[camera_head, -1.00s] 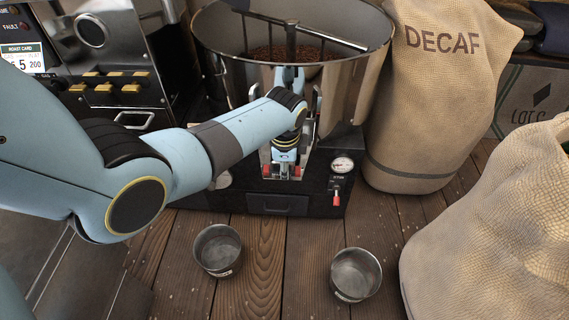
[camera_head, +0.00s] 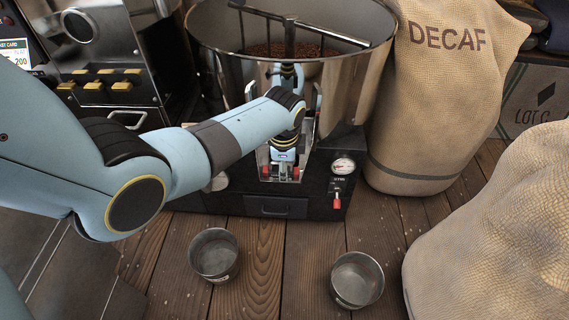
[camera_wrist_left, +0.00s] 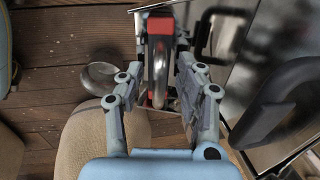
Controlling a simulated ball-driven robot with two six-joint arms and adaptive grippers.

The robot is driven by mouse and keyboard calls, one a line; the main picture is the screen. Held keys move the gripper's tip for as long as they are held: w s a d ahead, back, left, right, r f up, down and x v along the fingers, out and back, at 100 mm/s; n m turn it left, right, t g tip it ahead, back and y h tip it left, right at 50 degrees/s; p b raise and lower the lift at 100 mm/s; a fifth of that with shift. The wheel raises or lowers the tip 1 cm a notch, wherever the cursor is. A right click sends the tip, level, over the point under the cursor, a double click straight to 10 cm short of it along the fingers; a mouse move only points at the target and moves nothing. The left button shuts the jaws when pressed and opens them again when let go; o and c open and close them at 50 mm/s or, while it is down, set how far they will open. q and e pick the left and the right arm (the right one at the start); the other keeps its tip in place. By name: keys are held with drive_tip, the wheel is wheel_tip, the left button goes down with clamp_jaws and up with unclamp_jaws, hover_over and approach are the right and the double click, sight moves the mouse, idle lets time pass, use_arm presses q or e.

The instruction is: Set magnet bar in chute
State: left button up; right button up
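The magnet bar (camera_wrist_left: 158,68) shows in the left wrist view as a silver bar with red ends, between and just beyond my left gripper's fingertips (camera_wrist_left: 160,76). The fingers stand apart, with gaps visible beside the bar. In the head view my left gripper (camera_head: 283,166) reaches down into the pale-walled chute (camera_head: 305,158) on the front of the dark machine. Red bar ends show low on both sides of the gripper there; the bar's middle is hidden. The bar appears to be within the chute, but how it is seated cannot be told. My right gripper is not in view.
A large steel drum (camera_head: 350,85) with beans stands above the chute. A gauge (camera_head: 343,167) and a red-tipped lever are at its right. Two metal cups (camera_head: 214,254) (camera_head: 357,279) stand on the planks in front. Burlap sacks (camera_head: 430,110) (camera_head: 500,230) fill the right.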

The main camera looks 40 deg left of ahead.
use_arm(q)
drive_tip(key=shift+o, duration=0.8)
wheel_tip(320, 180, up, 12)
drive_tip(key=s+d, duration=0.1)
drive_tip(key=shift+s, duration=0.4)
drive_tip(key=shift+f, duration=0.1)
